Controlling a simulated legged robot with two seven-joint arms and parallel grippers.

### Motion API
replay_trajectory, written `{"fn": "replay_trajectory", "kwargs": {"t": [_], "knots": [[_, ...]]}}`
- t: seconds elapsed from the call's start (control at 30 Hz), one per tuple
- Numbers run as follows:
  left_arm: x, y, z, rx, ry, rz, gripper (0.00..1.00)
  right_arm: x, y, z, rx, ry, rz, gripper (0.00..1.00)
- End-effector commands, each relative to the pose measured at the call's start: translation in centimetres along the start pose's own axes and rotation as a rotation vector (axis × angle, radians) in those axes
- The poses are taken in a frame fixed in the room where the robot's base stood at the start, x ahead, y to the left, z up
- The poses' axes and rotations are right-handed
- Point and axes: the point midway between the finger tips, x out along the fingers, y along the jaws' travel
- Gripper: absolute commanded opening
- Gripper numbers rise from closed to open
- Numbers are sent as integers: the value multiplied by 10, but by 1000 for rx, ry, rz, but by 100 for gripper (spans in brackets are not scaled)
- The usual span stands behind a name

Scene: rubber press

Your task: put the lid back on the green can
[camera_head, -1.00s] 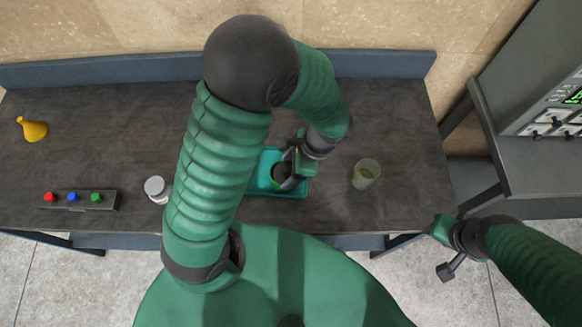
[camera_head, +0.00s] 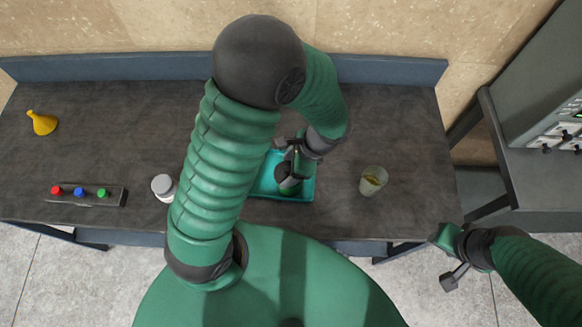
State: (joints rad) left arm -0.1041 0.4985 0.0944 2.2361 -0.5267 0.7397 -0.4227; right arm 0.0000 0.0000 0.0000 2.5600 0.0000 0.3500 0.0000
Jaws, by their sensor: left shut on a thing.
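A teal tray (camera_head: 262,188) lies on the dark table near its front edge, partly hidden by my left arm. The green can (camera_head: 288,190) is in the tray; it is small and largely hidden under my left gripper. My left gripper (camera_head: 288,172) points down right over the can. It is shut on a small dark thing that seems to be the lid; whether the lid touches the can's rim cannot be told. My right gripper (camera_head: 446,258) is open and empty, off the table's front right corner.
A glass cup (camera_head: 372,181) with yellowish contents stands right of the tray. A white-lidded jar (camera_head: 164,187) stands left of my arm. A grey machine (camera_head: 548,110) stands at right.

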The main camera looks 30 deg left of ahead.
Motion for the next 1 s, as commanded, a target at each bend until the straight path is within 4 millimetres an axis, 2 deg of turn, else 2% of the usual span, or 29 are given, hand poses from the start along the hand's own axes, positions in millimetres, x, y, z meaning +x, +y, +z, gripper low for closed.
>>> {"fn": "replay_trajectory", "kwargs": {"t": [1.0], "knots": [[-1,4,-8,-1,0,0,32,-2,0,0,0,0,0,36]]}}
